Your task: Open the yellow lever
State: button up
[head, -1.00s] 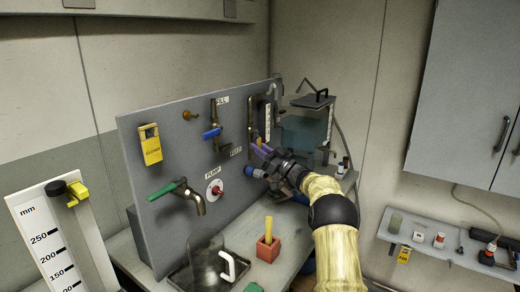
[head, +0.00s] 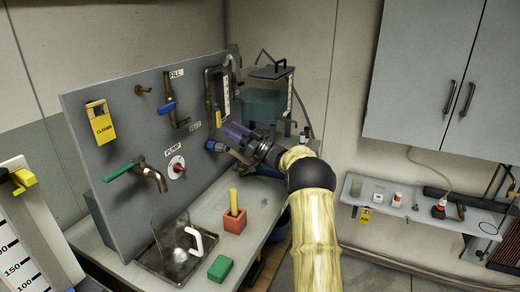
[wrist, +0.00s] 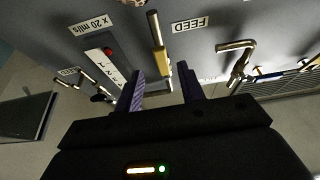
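The yellow lever (wrist: 160,60) hangs from a brass pipe valve by the FEED label (wrist: 200,24) in the wrist view. In the head view a sliver of the yellow lever (head: 216,119) shows on the panel, just left of my gripper's fingers. My gripper (head: 232,132) is in front of the panel. In the wrist view my gripper (wrist: 162,84) has its two purple fingers apart with nothing between them. The lever is just beyond the fingertips, roughly in line with the gap. I cannot tell whether a finger touches it.
The grey panel (head: 130,87) also carries a blue lever (head: 168,107), a green-handled tap (head: 140,173), a blue knob (head: 215,146) and a yellow CLOSED tag (head: 101,122). A red block holder (head: 235,221) and a green block (head: 220,267) stand on the bench below.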

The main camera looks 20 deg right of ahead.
jog(key=b+v, duration=0.1)
jog(key=v, duration=1)
jog(key=shift+f, duration=0.1)
